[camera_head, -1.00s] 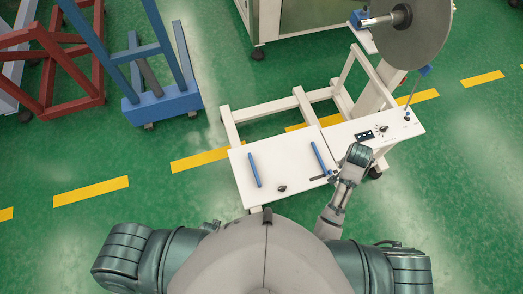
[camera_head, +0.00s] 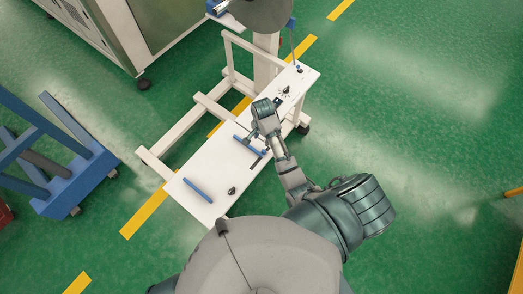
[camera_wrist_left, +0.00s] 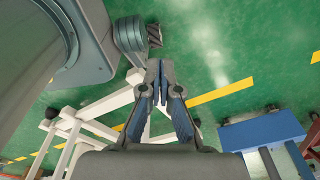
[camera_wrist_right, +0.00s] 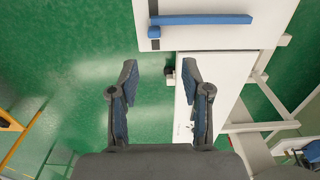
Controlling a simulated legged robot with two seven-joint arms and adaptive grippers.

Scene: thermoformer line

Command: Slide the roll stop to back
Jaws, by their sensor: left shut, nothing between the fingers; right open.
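The white bench top (camera_head: 215,170) carries two blue bars, a left one (camera_head: 197,190) and a right one (camera_head: 246,145). A dark slot-like strip (camera_head: 257,161) lies near the right bar. I cannot tell for sure which part is the roll stop. My right gripper (camera_head: 266,149) is at the bench's near edge by the right bar. In the right wrist view the gripper (camera_wrist_right: 160,68) is open; a small dark block (camera_wrist_right: 169,70) shows near its tips, and the blue bar (camera_wrist_right: 205,19) lies beyond them. My left gripper (camera_wrist_left: 157,75) is shut and empty, away from the bench.
A black knob (camera_head: 232,190) and a panel with dark controls (camera_head: 286,90) are on the bench top. A white frame and a large grey disc (camera_head: 262,14) stand behind. A blue stand (camera_head: 70,180) is at the left. Green floor is free at the right.

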